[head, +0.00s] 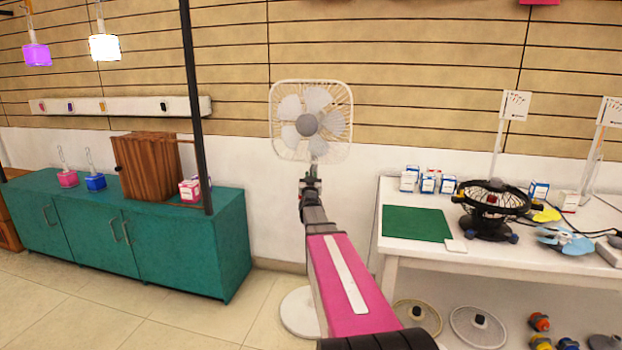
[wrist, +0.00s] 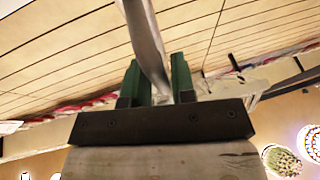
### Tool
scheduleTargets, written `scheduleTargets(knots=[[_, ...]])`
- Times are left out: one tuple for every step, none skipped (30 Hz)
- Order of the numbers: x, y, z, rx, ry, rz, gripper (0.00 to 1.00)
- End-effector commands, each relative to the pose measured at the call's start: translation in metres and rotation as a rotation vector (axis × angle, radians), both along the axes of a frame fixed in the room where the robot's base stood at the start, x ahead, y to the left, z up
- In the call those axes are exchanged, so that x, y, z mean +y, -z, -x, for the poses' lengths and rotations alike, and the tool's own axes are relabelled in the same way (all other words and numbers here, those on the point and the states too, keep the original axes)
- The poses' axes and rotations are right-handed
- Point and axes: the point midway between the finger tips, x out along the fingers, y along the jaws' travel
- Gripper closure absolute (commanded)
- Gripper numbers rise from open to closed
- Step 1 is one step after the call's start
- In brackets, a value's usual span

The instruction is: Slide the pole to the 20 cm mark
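A white standing fan (head: 307,123) stands against the wall in the middle of the head view. Its round white base (head: 299,312) is on the floor. A short piece of its pole (head: 314,173) shows under the fan head; my arm hides most of the rest. My gripper (head: 311,183) is at the pole, just below the fan head. In the wrist view a pale pole (wrist: 146,35) runs at a slant down between the two green fingers of my gripper (wrist: 156,75). Whether both fingers press on it is unclear. I see no readable 20 cm mark.
A teal cabinet (head: 170,240) with a wooden box (head: 150,165) stands left, behind a dark vertical post (head: 195,110). A white table (head: 400,250) at right holds a black fan (head: 490,208), a green mat (head: 416,224) and small boxes. Fan grilles lie beneath it.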

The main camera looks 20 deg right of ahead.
Motion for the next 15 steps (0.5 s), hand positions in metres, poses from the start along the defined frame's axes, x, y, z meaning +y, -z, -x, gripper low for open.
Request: scheduleTargets(knots=[[0.000,0.000,0.000,0.000,0.000,0.000,0.93],[0.000,0.000,0.000,0.000,0.000,0.000,1.00],[0.000,0.000,0.000,0.000,0.000,0.000,1.00],[0.000,0.000,0.000,0.000,0.000,0.000,1.00],[0.000,0.000,0.000,0.000,0.000,0.000,1.00],[0.000,0.000,0.000,0.000,0.000,0.000,1.00],[0.000,0.000,0.000,0.000,0.000,0.000,1.00],[0.000,-0.001,0.000,-0.001,0.000,0.000,1.00],[0.000,-0.003,0.000,-0.001,0.000,0.000,1.00],[0.000,-0.005,0.000,-0.001,0.000,0.000,1.00],[0.000,-0.007,0.000,-0.002,0.000,0.001,1.00],[0.000,-0.011,0.001,-0.003,0.000,0.001,1.00],[0.000,-0.015,0.001,-0.003,0.000,0.001,1.00],[0.000,-0.020,0.001,-0.003,0.000,0.001,1.00],[0.000,-0.026,0.001,-0.003,0.000,0.001,1.00]])
